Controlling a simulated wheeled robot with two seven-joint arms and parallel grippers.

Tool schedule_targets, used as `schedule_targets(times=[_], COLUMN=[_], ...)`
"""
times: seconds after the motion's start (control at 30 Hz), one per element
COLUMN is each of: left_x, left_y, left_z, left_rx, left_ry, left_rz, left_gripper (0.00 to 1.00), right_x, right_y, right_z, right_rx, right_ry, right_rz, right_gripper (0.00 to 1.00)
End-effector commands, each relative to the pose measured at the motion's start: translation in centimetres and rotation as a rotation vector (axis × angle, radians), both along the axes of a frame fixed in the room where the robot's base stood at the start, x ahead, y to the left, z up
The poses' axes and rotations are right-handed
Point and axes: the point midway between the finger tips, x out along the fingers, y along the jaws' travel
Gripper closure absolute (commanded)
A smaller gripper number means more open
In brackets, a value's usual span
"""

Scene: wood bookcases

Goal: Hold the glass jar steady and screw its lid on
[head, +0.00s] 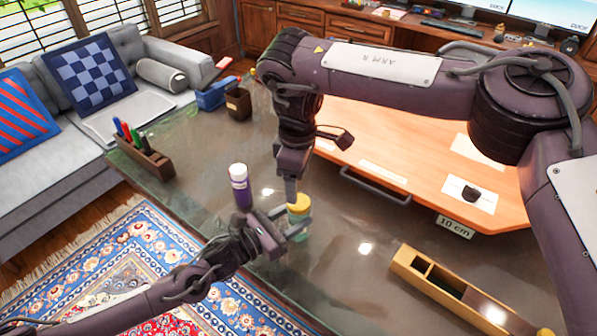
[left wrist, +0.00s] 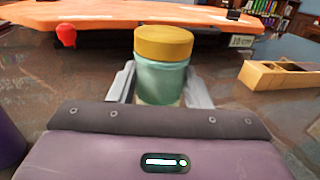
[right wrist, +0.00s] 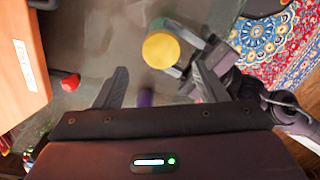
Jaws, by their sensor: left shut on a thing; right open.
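The glass jar (head: 297,232) is greenish and stands upright on the dark table. It also shows in the left wrist view (left wrist: 160,82). The yellow lid (head: 299,204) sits level on top of the jar; whether it is threaded tight I cannot tell. My left gripper (head: 290,222) is shut on the jar, one finger on each side below the lid. My right gripper (head: 290,194) points down close to the lid. In the right wrist view its fingers are open and empty, and the lid (right wrist: 161,50) lies beyond the fingertips, not between them.
A purple bottle with a white cap (head: 240,188) stands left of the jar. A wooden divided box (head: 405,262) lies to the right. An orange board (head: 385,140) with a handle lies behind. A pen holder (head: 147,158) stands at the table's left edge.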

Motion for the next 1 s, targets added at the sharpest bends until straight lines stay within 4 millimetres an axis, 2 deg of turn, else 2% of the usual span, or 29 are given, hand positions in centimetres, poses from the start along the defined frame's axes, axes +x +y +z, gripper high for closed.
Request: schedule_targets(times=[1.0], left_x=[0.0], left_y=[0.0], left_z=[0.0], left_rx=[0.0], left_ry=[-0.001], left_rz=[0.001], left_gripper=[1.0], right_x=[-0.2], right_y=[-0.1], right_z=[1.5], right_rx=[-0.008], right_ry=[-0.004], right_rz=[2.341], right_gripper=[0.35])
